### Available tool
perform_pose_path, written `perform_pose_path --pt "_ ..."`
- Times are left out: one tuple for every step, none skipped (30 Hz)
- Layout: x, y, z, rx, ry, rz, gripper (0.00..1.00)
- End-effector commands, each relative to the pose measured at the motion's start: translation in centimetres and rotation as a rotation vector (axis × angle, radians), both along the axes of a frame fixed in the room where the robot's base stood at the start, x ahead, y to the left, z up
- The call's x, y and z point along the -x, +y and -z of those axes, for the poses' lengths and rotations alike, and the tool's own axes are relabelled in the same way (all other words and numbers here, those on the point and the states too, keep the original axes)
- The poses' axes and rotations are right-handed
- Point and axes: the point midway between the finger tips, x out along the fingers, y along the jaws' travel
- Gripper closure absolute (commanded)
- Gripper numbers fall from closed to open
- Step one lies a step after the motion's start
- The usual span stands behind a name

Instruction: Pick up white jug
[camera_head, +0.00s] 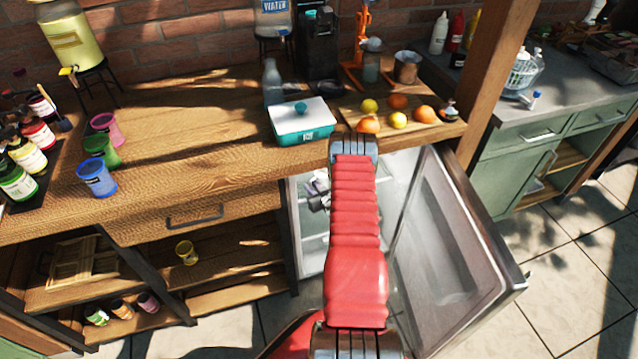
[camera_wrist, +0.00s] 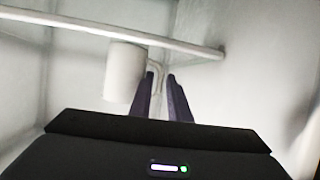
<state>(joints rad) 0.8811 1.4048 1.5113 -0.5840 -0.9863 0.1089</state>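The white jug (camera_wrist: 124,72) shows in the wrist view inside the pale fridge, left of my gripper (camera_wrist: 162,76). Its handle (camera_wrist: 156,68) faces right, toward my fingertips. My gripper's two dark fingers are a little apart, with a gap between them. The handle appears at or just beyond that gap; I cannot tell whether the fingers touch it. In the head view the jug cannot be made out, and my red arm covers much of the fridge opening.
A pale rail (camera_wrist: 110,31) crosses in front of the jug's upper part. The fridge door (camera_head: 450,255) stands open to the right of my arm. The wooden counter (camera_head: 215,160) above holds a teal-and-white box (camera_head: 302,122), fruit and bottles.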

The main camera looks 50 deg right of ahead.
Motion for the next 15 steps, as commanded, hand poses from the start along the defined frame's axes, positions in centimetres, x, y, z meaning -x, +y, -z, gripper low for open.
perform_pose_path --pt "-0.02 0.0 0.03 0.0 0.0 0.0 0.84" --pt "-0.01 0.01 0.03 0.0 0.0 0.0 0.84" --pt "-0.01 0.01 0.01 0.0 0.0 0.0 0.84" --pt "-0.01 0.01 0.01 0.0 0.0 0.0 0.84" --pt "0.0 0.02 0.01 0.0 0.0 0.0 0.84" --pt "0.0 0.02 0.01 0.0 0.0 0.0 0.84" --pt "0.0 0.02 0.01 0.0 0.0 0.0 0.84" --pt "0.01 0.02 0.01 0.0 0.0 0.0 0.84" --pt "0.01 0.02 0.01 0.0 0.0 0.0 0.84" --pt "0.01 0.02 0.01 0.0 0.0 0.0 0.84" --pt "0.01 0.02 0.01 0.0 0.0 0.0 0.84" --pt "0.01 0.02 0.01 0.0 0.0 0.0 0.84" --pt "0.01 0.03 0.0 0.0 0.0 0.0 0.84" --pt "0.01 0.03 0.0 0.0 0.0 0.0 0.84" --pt "0.01 0.03 -0.01 0.0 0.0 0.0 0.84"
